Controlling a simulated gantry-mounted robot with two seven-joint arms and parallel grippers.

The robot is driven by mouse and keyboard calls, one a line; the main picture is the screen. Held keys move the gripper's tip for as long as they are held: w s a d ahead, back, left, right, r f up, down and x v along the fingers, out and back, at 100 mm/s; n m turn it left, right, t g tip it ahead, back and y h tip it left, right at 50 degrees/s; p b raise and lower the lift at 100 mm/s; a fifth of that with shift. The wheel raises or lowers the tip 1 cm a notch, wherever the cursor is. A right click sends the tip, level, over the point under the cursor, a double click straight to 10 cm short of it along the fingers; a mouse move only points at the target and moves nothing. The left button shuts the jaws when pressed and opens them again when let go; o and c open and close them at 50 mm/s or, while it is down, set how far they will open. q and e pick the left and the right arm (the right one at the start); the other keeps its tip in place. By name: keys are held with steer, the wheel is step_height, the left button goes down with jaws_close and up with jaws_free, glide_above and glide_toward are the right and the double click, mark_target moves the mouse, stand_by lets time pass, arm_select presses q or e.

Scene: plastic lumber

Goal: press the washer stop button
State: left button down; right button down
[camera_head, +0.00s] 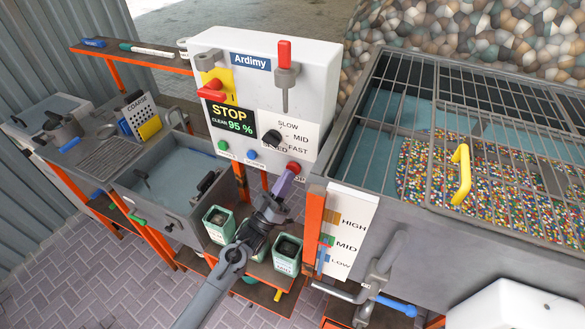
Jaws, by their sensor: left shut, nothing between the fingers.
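The white washer control panel (224,48), marked "Ardimy", stands in the middle of the head view. My left gripper (286,182) is shut and empty, reaching up from below. Its tip is at or just under the red button; I cannot tell whether they touch. My right gripper is not in view.
A black speed knob (271,138) and red-tipped levers (284,53) are on the panel. To the right, a metal tank holds colourful flakes (500,190) under a grate with a yellow handle (461,173). Green bins (287,255) stand below; a sink (150,160) is left.

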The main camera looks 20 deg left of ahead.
arm_select(q)
steer(key=shift+s+a, duration=0.1)
steer(key=shift+s, duration=0.35)
steer(key=shift+p, duration=0.3)
steer(key=s+p, duration=0.2)
steer(key=s, duration=0.1)
steer(key=s+p, duration=0.1)
steer(key=s, duration=0.1)
steer(key=shift+a, duration=0.25)
stand_by(0.5)
